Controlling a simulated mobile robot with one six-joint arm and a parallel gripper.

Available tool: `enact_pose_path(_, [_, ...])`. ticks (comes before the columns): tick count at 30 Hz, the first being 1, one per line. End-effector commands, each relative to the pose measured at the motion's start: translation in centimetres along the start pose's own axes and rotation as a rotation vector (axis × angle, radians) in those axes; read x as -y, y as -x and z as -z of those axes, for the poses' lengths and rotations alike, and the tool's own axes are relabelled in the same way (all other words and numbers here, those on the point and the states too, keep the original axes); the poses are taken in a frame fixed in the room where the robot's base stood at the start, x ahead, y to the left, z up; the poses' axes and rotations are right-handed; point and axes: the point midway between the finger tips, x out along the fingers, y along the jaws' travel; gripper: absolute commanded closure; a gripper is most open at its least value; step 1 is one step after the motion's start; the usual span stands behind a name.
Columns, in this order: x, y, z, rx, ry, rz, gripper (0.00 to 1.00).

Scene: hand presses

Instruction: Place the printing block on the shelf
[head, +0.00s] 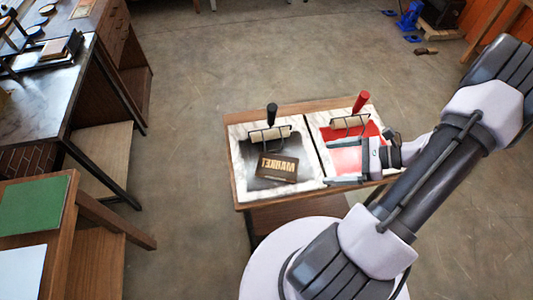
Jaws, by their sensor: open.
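The printing block (278,167) is a dark brown rectangle with mirrored raised letters on top. It lies slightly tilted on the black-inked slab (247,180), on the left half of a small wooden table (242,207). My gripper (328,164) reaches in from the right over the red-inked slab (322,129). Its two fingers are apart and point left toward the block, with nothing between them. The fingertips are a short way right of the block. Which shelf is meant is unclear; a light wooden shelf (103,158) shows under the marble-topped bench at left.
A black-handled roller (271,125) and a red-handled roller (355,114) stand at the back of the slabs. A marble-topped bench (48,102) is at left. A wooden table with a green pad (33,207) is at lower left. Open floor lies between.

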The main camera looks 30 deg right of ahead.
Motion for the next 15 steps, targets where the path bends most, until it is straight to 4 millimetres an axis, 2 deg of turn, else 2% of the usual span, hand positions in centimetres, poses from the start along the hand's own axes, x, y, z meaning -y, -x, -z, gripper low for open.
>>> enact_pose_path(9, [-0.2, -9.2, 0.3, 0.000, 0.000, -0.008, 0.02])
enact_pose_path(15, [-0.2, -12.0, 0.1, -0.001, 0.001, -0.007, 0.02])
